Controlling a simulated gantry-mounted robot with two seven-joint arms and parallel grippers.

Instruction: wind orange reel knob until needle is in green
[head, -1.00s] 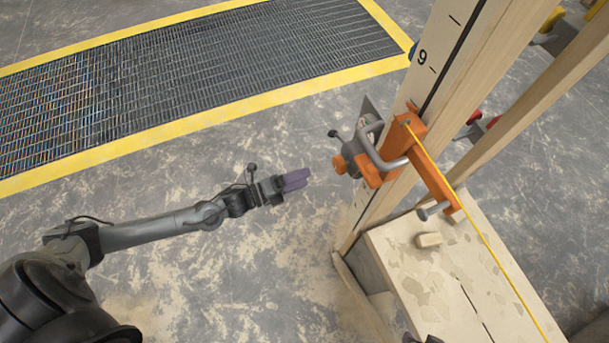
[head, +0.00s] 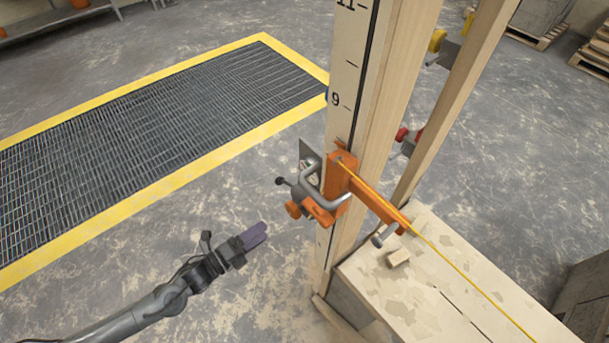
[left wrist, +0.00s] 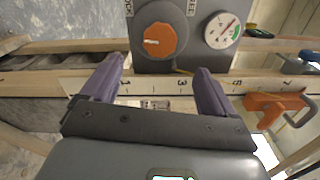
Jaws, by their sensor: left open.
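The orange reel knob (left wrist: 160,40) sits on a grey housing, ahead of my fingers in the left wrist view. Beside it is a round white gauge (left wrist: 222,30) with green and red on its face; where its needle points is too small to tell. In the head view the orange knob (head: 293,210) is on the near side of the reel, fixed to a wooden post. My left gripper (head: 256,235) is to the left of and below it, apart from it. The gripper's purple fingers (left wrist: 159,66) are spread with nothing between them. My right gripper is out of view.
An orange clamp bracket (head: 342,186) and a grey curved handle (head: 330,198) are beside the knob on the numbered post (head: 350,100).

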